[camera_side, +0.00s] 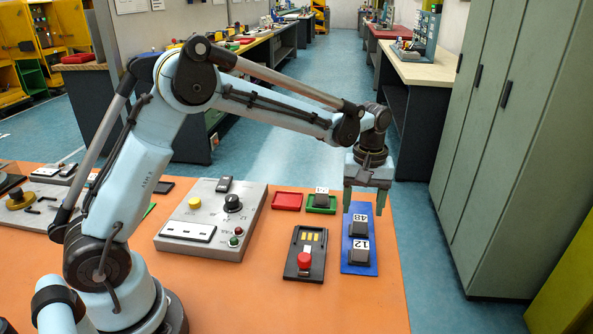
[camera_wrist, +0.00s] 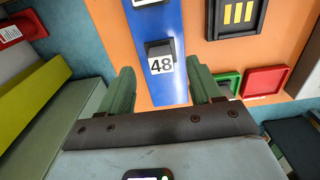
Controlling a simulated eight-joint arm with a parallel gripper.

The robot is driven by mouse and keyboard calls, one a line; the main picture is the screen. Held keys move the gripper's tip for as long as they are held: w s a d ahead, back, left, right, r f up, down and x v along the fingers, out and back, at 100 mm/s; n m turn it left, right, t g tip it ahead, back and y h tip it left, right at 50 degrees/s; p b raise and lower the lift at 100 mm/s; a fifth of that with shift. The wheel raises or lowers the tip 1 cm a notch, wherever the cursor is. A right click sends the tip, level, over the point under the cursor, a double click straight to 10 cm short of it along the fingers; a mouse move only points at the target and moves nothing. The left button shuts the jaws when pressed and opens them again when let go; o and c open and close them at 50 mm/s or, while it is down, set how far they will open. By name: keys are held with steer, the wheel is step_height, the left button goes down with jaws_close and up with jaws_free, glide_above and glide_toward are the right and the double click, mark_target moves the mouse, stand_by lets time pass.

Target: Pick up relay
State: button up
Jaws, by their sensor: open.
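My gripper (camera_side: 364,202) is open and empty, above the far end of the blue tray (camera_side: 352,268). Two dark relay blocks with white labels sit on this tray. The relay marked 48 (camera_side: 358,229) is at the far end, and the relay marked 12 (camera_side: 359,256) is nearer. In the wrist view the relay marked 48 (camera_wrist: 161,57) lies ahead of the open fingers (camera_wrist: 162,82), between their lines and apart from them. Another dark block with a white label (camera_side: 322,197) sits in the green tray (camera_side: 321,209).
A black panel (camera_side: 291,268) with a red knob and yellow strips lies left of the blue tray. An empty red tray (camera_side: 287,201) is beside the green one. A grey control box (camera_side: 210,218) stands further left. The orange table's (camera_side: 370,305) near right is clear.

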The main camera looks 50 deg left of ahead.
mark_target(361, 217)
steer(key=shift+w+a+f, duration=0.15)
steer(key=shift+f, duration=1.2)
steer(key=shift+w+a+f, duration=0.1)
steer(key=shift+f, duration=1.25)
steer(key=c, duration=1.1)
steer(key=shift+o, duration=0.2)
steer(key=shift+r, duration=0.1)
